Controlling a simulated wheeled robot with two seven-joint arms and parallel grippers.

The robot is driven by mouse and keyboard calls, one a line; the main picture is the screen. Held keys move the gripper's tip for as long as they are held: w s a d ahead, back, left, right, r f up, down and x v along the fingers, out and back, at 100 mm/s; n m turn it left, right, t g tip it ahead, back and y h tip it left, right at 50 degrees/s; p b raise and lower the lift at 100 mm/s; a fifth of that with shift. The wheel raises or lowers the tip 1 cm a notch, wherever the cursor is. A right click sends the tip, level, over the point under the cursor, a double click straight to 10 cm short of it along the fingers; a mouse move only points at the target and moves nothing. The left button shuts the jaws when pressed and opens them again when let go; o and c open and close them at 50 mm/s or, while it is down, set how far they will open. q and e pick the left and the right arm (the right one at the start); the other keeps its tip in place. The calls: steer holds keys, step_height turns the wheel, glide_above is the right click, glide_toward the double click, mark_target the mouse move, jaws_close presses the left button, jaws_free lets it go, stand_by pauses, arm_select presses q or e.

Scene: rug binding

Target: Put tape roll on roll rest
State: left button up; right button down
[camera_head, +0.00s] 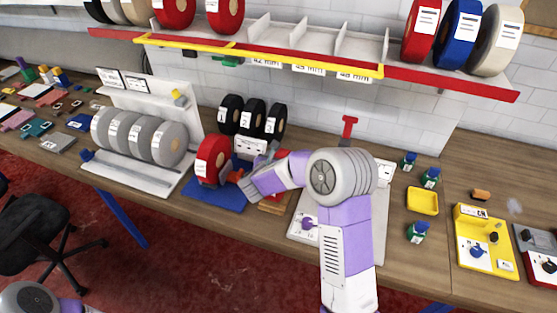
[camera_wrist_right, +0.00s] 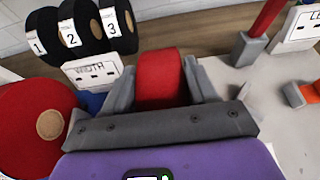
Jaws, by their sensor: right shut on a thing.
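A large red tape roll (camera_head: 212,160) with a white label stands upright on a blue base (camera_head: 226,194). In the wrist view a red roll (camera_wrist_right: 35,125) with a tan core is at the left. My right gripper (camera_head: 243,181) is just right of the roll on the blue base. In the wrist view my right gripper (camera_wrist_right: 165,88) is shut on a red curved piece (camera_wrist_right: 158,75). Most of that piece is hidden, so I cannot tell if it is a separate roll. I cannot tell which thing is the roll rest. My left gripper is not in view.
Black rolls (camera_head: 255,116) marked 1, 2 and 3 stand behind, above a white sign (camera_head: 250,146). Grey rolls (camera_head: 160,141) stand on a white rack at the left. A red-edged shelf (camera_head: 440,81) hangs above. A pale board (camera_head: 301,226) lies right of my gripper.

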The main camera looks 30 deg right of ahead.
steer(key=shift+w+f, duration=0.1)
steer(key=shift+f, duration=0.25)
steer(key=shift+f, duration=0.1)
steer(key=c, duration=0.8)
jaws_free()
steer(key=shift+f+b, duration=0.15)
steer(key=shift+b, duration=0.15)
steer(key=o, duration=0.5)
